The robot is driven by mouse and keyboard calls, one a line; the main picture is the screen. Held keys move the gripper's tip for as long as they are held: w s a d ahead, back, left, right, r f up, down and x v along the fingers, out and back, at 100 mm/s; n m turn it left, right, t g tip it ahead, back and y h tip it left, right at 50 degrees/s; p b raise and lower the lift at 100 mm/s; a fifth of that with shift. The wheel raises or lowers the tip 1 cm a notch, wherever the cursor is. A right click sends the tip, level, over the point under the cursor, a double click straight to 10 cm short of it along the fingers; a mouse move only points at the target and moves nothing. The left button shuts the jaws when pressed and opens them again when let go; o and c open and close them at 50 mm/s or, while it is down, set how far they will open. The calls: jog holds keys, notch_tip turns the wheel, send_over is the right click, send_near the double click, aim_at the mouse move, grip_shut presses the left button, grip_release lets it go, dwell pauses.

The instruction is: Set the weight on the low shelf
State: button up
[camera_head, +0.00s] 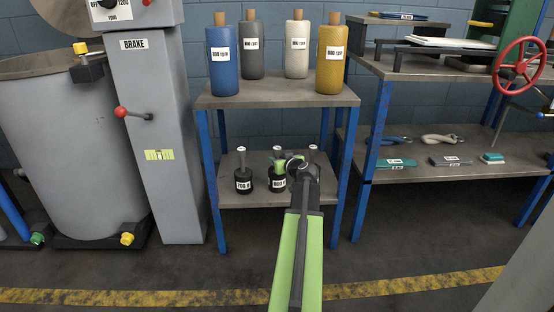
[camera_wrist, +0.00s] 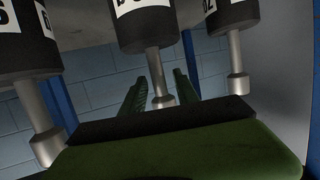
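Three black weights with white labels and grey metal stems are on the low shelf (camera_head: 262,202) of the blue-legged stand. The left weight (camera_head: 243,184) has a label that looks like 700 g. The middle weight (camera_head: 277,184) seems to read 800. The right weight (camera_head: 312,150) is mostly hidden behind my arm. My gripper (camera_head: 277,158) is at the middle weight's stem. In the wrist view, which is upside down, my green fingers (camera_wrist: 158,86) stand open on either side of the middle weight's stem (camera_wrist: 156,70), with gaps visible.
Blue, grey, white and yellow bobbins (camera_head: 331,60) stand on the stand's top (camera_head: 280,97). A grey machine with a brake lever (camera_head: 134,114) is at left. A shelf unit (camera_head: 440,170) with tools and a red handwheel (camera_head: 520,64) is at right. The floor in front is clear.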

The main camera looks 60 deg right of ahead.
jog(key=shift+r, duration=0.1)
jog(key=shift+s+a+r, duration=0.1)
jog(key=shift+s+r, duration=0.05)
jog(key=shift+r, duration=0.05)
jog(key=p+v, duration=0.3)
jog(key=v, duration=0.8)
jog(key=shift+s+a+p, duration=0.15)
jog(key=shift+s+p, duration=0.15)
jog(key=shift+p, duration=0.05)
